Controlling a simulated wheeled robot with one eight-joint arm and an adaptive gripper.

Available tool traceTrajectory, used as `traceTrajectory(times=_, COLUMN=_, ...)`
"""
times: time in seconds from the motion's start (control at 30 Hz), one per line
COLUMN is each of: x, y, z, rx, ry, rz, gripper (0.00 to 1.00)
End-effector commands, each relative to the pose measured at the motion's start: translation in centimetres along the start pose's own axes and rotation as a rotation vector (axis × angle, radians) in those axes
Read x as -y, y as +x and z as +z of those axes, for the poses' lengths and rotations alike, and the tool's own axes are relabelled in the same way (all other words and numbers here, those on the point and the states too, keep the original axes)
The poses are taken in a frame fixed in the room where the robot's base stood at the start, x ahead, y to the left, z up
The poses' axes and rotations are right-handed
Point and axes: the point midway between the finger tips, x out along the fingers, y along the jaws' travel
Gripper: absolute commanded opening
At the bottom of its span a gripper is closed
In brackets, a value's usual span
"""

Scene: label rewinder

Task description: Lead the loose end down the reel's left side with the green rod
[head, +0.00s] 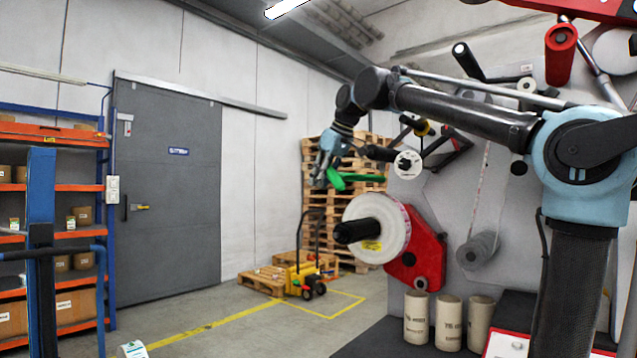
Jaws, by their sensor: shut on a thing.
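The green rod (358,177) is held by my gripper (322,176), left of the machine and above the reel. The rod points right, roughly level. My gripper is shut on its left end; the fingers are small in the picture. The white reel (396,240) sits on a black shaft at the machine's lower left, with a yellow label on its face. The rod is apart from the reel. A pale strip (480,185) runs down to a grey roll further right. I cannot make out the loose end at the reel's left side.
A red bracket (430,255) stands behind the reel. A small white roller (407,164) is close right of the rod. Several pale cylinders (448,322) stand on the dark bench below. Free floor lies left of the reel; pallets (314,200) are further back.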

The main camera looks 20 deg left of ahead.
Motion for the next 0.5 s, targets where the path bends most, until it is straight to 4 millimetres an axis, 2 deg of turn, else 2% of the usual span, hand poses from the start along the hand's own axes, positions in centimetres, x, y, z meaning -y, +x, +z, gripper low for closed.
traceTrajectory(times=0.5, x=-0.69, y=0.59, z=-0.10, rx=0.003, ry=0.001, rz=-0.006, gripper=0.00)
